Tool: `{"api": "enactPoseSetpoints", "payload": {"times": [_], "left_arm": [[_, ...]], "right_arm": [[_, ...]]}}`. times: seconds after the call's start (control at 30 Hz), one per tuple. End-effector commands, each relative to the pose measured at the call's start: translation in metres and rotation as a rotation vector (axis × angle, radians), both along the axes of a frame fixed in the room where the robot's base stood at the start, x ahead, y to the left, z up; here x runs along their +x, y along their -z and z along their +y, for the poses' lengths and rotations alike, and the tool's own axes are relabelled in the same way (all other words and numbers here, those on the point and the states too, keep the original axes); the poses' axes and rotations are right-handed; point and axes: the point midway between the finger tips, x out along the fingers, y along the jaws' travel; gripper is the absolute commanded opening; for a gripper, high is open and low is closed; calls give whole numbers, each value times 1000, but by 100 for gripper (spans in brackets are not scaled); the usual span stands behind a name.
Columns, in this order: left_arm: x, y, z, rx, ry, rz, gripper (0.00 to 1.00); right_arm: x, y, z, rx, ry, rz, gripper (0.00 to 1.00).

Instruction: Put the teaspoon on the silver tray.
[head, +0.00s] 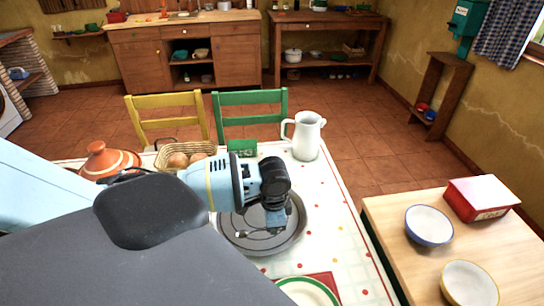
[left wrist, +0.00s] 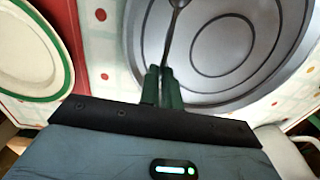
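The silver tray (head: 298,236) is a round grey dish with raised rings, lying on the dotted tablecloth; it also fills much of the left wrist view (left wrist: 222,45). My left gripper (head: 284,222) is over the tray's right part. In the left wrist view its two dark fingers (left wrist: 162,84) are close together on the handle end of the teaspoon (left wrist: 171,35). The spoon extends away from the fingertips over the tray, its bowl cut by the top edge. In the head view the spoon (head: 241,234) shows small and dark. I cannot tell whether it touches the tray. My right gripper is not in view.
A green-rimmed plate (head: 300,291) lies on a red mat in front of the tray. A white jug (head: 306,137), a bread basket (head: 175,165) and an orange tagine (head: 108,160) stand farther back. A wooden table (head: 400,207) at the right holds bowls and a red box (head: 478,205).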

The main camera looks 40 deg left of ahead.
Motion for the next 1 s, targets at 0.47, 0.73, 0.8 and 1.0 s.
{"api": "enactPoseSetpoints", "payload": {"times": [0.47,0.73,0.8,1.0], "left_arm": [[21,3,26,0,0,0,0],[24,32,31,0,0,3,0],[24,38,31,0,0,1,0],[25,38,31,0,1,-1,0]], "right_arm": [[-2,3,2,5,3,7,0],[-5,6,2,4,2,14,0],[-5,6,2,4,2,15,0],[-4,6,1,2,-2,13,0]]}}
